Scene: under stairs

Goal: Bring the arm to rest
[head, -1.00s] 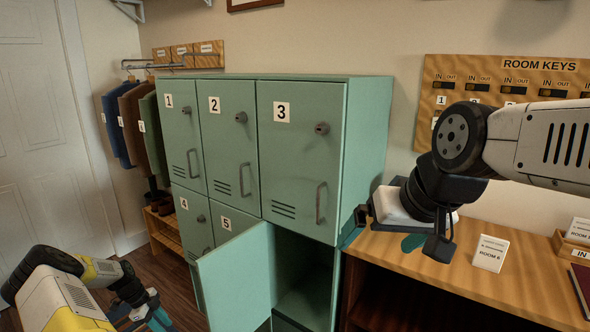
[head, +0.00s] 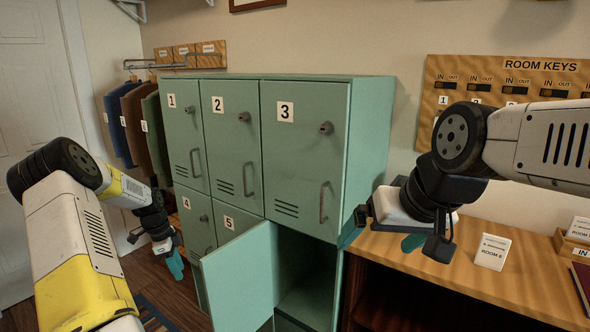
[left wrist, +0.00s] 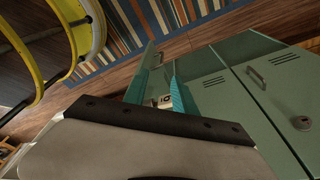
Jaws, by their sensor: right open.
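My left gripper (head: 176,263) hangs in front of the lower left lockers in the head view, its teal fingers pointing down. In the left wrist view its fingers (left wrist: 157,95) are apart, with a small white label showing in the gap; I cannot tell what the label is on. My right gripper (head: 405,240) is open above the wooden counter (head: 465,268), just right of the lockers, with nothing visible in it.
The green locker block (head: 370,130) stands in the middle. One lower locker door (head: 242,280) is swung open toward me, beside my left gripper. A ROOM 6 card (head: 492,252) stands on the counter. Hanging coats (head: 135,125) are at the back left.

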